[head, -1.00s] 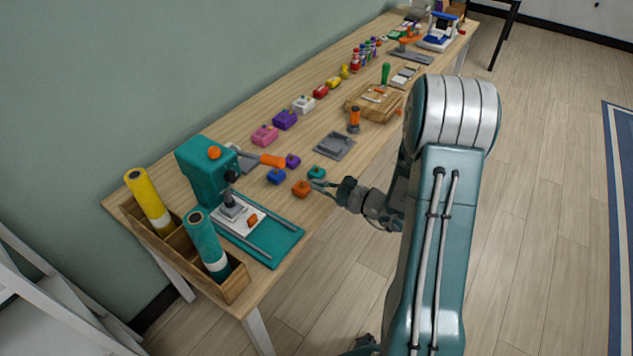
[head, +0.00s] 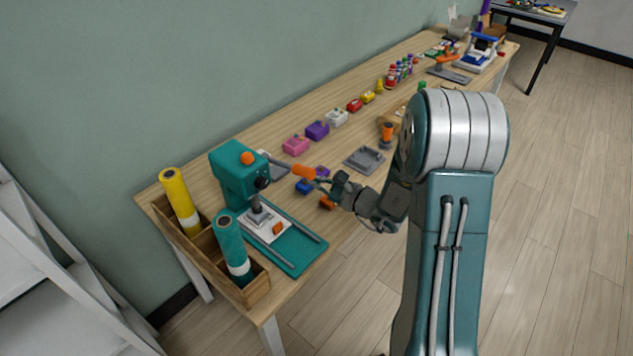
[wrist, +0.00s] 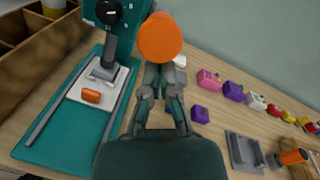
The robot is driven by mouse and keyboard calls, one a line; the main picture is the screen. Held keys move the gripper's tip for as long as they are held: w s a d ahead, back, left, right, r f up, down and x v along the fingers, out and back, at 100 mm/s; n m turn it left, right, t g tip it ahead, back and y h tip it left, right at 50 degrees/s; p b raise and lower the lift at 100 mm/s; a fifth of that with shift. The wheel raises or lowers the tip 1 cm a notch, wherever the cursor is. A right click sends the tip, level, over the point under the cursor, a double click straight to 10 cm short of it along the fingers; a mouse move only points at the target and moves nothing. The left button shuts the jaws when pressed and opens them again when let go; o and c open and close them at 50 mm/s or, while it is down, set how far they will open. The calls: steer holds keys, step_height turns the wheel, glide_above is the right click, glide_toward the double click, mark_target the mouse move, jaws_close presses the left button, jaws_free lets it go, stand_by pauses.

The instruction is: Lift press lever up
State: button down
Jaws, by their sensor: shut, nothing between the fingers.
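The teal press (head: 233,178) stands at the near end of the bench. Its grey lever sticks out to the right and ends in an orange grip (head: 303,171). The lever slopes slightly down toward the grip in the head view. An orange block (head: 278,228) lies on the press's light plate; it also shows in the wrist view (wrist: 91,96). My gripper (head: 321,183) is shut and empty, with its fingertips close to the grip's end. In the wrist view the orange grip (wrist: 160,38) overlaps my fingertips (wrist: 165,72); I cannot tell whether they touch.
Small blue (head: 304,187) and orange (head: 327,202) pieces lie below my gripper. A grey tray (head: 364,160) is to the right, and pink (head: 296,145) and purple (head: 317,130) blocks are behind. A wooden box (head: 252,290) with yellow and teal rolls stands left of the press.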

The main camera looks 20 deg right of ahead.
mark_target(313, 169)
steer(key=shift+r+g+h, duration=0.3)
steer(key=shift+r, duration=0.25)
steer(key=shift+r, duration=0.2)
steer(key=shift+w+a+r+g+h, duration=0.1)
steer(key=shift+r+g+h, duration=0.15)
steer(key=shift+r, duration=0.25)
steer(key=shift+w+a+r+g+h, duration=0.1)
steer(key=shift+r+g+h, duration=0.15)
steer(key=shift+r, duration=0.2)
steer(key=r, duration=0.1)
steer(key=r+g, duration=0.1)
steer(key=w+h, duration=0.1)
steer(key=shift+a+r+g, duration=0.25)
steer(key=shift+r+g, duration=0.05)
steer(key=shift+r, duration=0.1)
steer(key=w+a+r, duration=0.1)
steer(key=w+r, duration=0.2)
steer(key=r, duration=0.2)
steer(key=shift+a, duration=0.4)
